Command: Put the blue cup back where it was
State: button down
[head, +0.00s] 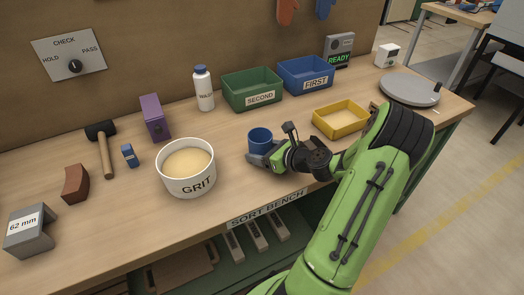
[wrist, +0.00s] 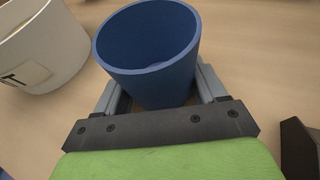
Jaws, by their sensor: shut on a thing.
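The blue cup (head: 260,140) is near the middle of the bench, just right of the white grit tub. My gripper (head: 258,160) is shut on the cup from its right side, low on its body. In the wrist view the blue cup (wrist: 148,50) sits between the two grey fingers of my gripper (wrist: 160,92), mouth up, and looks empty. I cannot tell whether the cup's base touches the bench.
The white GRIT tub (head: 187,167) stands close left of the cup. A yellow tray (head: 341,118) is to the right. Behind are a green SECOND bin (head: 252,90), a blue FIRST bin (head: 305,76) and a white bottle (head: 203,90). Bare wood lies between.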

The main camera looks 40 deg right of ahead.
jog(key=shift+s+f, duration=0.15)
jog(key=shift+f, duration=0.4)
jog(key=shift+s+a+f+b, duration=0.1)
jog(key=shift+s+f+b, duration=0.1)
jog(key=shift+f+b, duration=0.25)
jog(key=shift+f, duration=0.1)
grip_release()
jog(key=p+v, duration=0.1)
jog(key=v, duration=0.4)
jog(key=p+v, duration=0.2)
jog(key=v, duration=0.3)
jog(key=r+p+v, duration=0.1)
jog(key=p+v, duration=0.1)
jog(key=v, duration=0.4)
jog(key=shift+w+d+r, duration=0.1)
jog(key=shift+w+d, duration=0.15)
